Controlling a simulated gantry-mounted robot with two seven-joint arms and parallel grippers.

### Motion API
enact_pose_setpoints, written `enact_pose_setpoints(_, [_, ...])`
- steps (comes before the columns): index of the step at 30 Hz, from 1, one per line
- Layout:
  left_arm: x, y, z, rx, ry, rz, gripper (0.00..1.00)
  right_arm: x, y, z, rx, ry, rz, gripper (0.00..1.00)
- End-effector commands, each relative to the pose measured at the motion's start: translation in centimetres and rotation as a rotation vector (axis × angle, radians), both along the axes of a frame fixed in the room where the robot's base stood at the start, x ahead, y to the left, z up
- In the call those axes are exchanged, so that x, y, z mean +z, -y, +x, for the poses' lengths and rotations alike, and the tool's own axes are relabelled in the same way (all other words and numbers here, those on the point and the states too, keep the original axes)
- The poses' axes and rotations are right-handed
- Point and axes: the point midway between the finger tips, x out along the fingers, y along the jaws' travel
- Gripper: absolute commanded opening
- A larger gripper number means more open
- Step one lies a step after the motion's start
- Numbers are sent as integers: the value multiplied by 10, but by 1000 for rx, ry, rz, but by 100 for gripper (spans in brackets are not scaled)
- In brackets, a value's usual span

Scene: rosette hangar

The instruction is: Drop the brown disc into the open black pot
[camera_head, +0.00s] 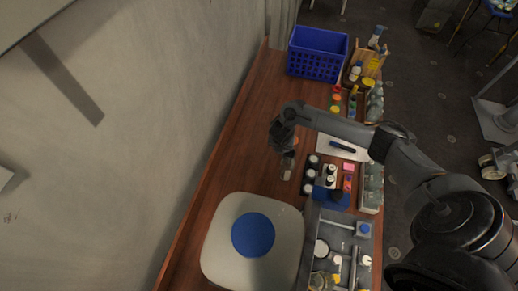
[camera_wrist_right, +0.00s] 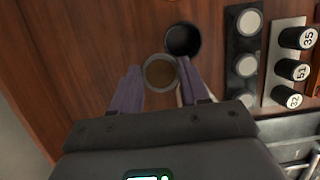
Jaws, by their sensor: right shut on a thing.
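My right gripper (camera_wrist_right: 160,88) is shut on the brown disc (camera_wrist_right: 160,73), a round brown face with a paler rim between the fingertips in the right wrist view. The open black pot (camera_wrist_right: 183,39) is just beyond the disc and slightly right, its dark mouth facing up. The disc appears beside the mouth, not over its middle. In the head view my right gripper (camera_head: 287,165) reaches down over the wooden counter, left of the lidded pots. I cannot make out the disc or the open pot there. My left gripper is not in view.
Black pots with pale lids (camera_wrist_right: 246,65) stand in a row right of the open pot. Numbered black-and-white pieces (camera_wrist_right: 291,70) stand beyond them. A white board with a blue circle (camera_head: 252,235) lies nearer. A blue basket (camera_head: 318,52) is at the far end.

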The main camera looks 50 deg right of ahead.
Motion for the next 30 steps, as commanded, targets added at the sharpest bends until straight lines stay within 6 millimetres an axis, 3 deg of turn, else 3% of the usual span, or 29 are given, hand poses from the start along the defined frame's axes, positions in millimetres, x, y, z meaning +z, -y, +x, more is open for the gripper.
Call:
enact_pose_setpoints(3, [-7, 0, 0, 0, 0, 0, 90, -8, 21, -13, -12, -1, -1, 16])
enact_pose_setpoints(9, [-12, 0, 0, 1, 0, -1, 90, -12, 36, -22, -18, 1, 2, 16])
enact_pose_setpoints(30, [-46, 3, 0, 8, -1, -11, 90, -45, 37, -22, -21, 0, 2, 16])
